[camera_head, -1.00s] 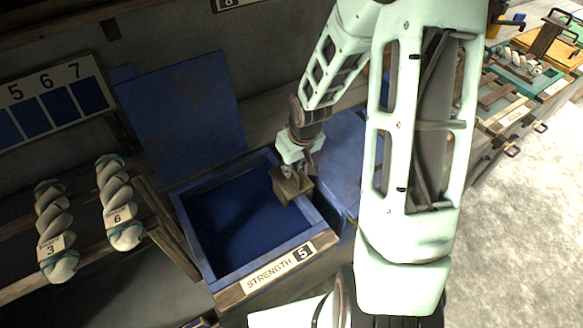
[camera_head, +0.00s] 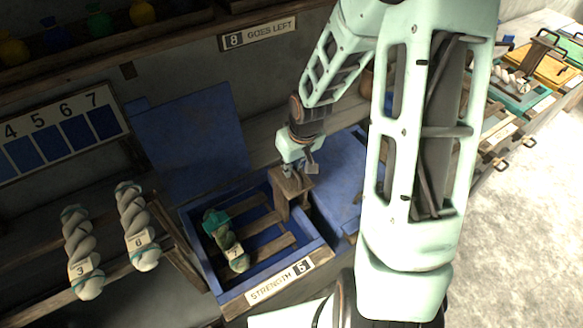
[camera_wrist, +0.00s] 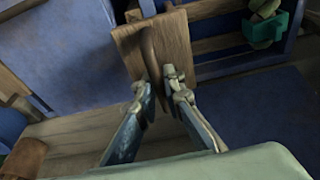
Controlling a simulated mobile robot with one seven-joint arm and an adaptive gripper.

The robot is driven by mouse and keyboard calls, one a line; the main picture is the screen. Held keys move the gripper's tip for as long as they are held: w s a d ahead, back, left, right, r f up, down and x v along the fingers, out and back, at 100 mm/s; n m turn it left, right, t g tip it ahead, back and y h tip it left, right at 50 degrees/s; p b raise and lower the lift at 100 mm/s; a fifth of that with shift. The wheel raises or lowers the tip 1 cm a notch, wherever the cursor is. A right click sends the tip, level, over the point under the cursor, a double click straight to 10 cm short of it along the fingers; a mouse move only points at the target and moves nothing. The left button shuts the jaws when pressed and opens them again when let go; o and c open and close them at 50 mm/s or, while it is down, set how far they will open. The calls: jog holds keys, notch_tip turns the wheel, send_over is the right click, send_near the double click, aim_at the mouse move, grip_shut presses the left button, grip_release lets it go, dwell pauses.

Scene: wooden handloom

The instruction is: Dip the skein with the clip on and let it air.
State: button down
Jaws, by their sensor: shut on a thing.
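The skein tagged 7 (camera_head: 236,256) lies on a slatted wooden rack (camera_head: 268,225) inside the blue vat marked STRENGTH 5 (camera_head: 212,287). A green clip (camera_head: 215,222) is on the skein's far end. The skein looks darker and greener than the pale skeins on the rail. My gripper (camera_head: 299,172) is shut on the rack's upright wooden handle (camera_head: 290,190) at the vat's right side. In the wrist view my fingers (camera_wrist: 160,84) close around the handle's curved grip (camera_wrist: 150,55). The green clip (camera_wrist: 266,27) shows there at the upper right.
Pale skeins tagged 3 (camera_head: 78,250) and 6 (camera_head: 137,225) hang at the left rail. A blue panel (camera_head: 195,150) stands behind the vat. A numbered blue shade card (camera_head: 62,140) and a "8 GOES LEFT" sign (camera_head: 260,37) are above. More trays (camera_head: 525,85) stand far right.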

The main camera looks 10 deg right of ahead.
jog(key=p+v, duration=0.2)
jog(key=v, duration=0.1)
jog(key=w+p+v, duration=0.1)
jog(key=p+v, duration=0.2)
jog(key=shift+w+a+r, duration=0.15)
jog(key=shift+w+r, duration=0.05)
jog(key=shift+r, duration=0.2)
jog(key=c, duration=0.8)
grip_release()
jog(key=shift+f, duration=0.1)
jog(key=v, duration=0.2)
jog(key=w+v, duration=0.1)
jog(key=v, duration=0.4)
jog(key=shift+w+a+p, duration=0.25)
jog(key=shift+a+p, duration=0.05)
jog(key=shift+p, duration=0.05)
